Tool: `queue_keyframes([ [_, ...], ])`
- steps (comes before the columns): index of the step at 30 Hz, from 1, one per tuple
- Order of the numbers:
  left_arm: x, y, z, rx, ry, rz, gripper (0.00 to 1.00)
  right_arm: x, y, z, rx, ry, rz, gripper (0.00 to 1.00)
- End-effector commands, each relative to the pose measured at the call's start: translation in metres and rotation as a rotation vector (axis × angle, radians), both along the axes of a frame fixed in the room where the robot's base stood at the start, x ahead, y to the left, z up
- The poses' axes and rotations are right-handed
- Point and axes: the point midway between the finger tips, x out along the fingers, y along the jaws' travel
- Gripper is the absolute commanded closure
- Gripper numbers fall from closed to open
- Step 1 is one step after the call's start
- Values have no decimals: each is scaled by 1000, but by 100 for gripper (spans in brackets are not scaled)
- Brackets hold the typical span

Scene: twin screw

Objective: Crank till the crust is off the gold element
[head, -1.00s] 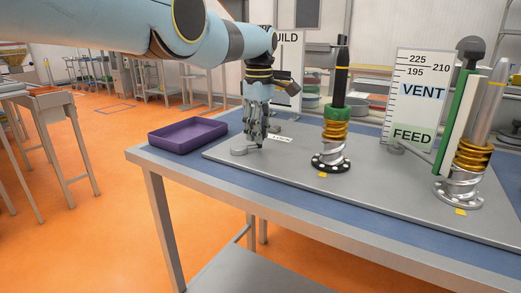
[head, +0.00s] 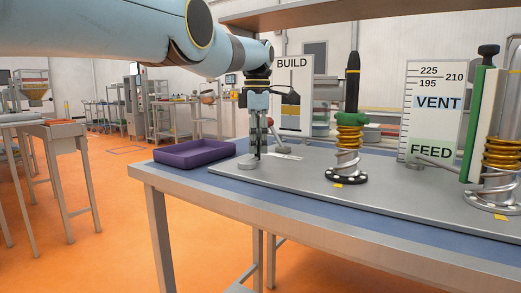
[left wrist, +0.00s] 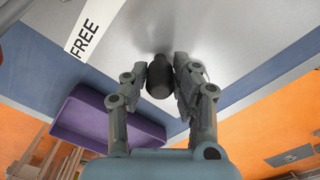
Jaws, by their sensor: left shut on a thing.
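Two twin screws stand on the grey plate (head: 300,185). The left one has gold coils (head: 349,138) above silver coils, a green collar (head: 350,118) and a black rod on top. The right one also has gold coils (head: 502,155) and is partly cut off by the picture edge. My left gripper (head: 257,152) is low over the left end of the plate, beside a grey round hub (head: 249,161). In the left wrist view its fingers close around a dark knob (left wrist: 159,78), apparently the crank handle. I see no crust clearly. My right gripper is not in view.
A purple tray (head: 194,153) sits at the table's left corner. A BUILD board (head: 292,95) stands behind my gripper. A scale board marked VENT and FEED (head: 433,110) stands between the screws. A "FREE" label (left wrist: 84,38) lies near the knob.

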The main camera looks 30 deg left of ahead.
Motion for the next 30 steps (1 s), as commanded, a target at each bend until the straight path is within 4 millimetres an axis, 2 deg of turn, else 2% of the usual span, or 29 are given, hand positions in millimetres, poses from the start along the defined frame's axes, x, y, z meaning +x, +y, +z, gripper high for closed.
queue_keyframes([
  [20,-1,3,0,-1,3,59,100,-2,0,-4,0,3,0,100],
  [21,-1,3,0,-1,3,59,69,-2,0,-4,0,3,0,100],
  [25,-1,3,0,0,4,59,52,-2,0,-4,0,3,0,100],
  [30,-1,3,0,0,2,59,50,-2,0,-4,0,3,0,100],
])
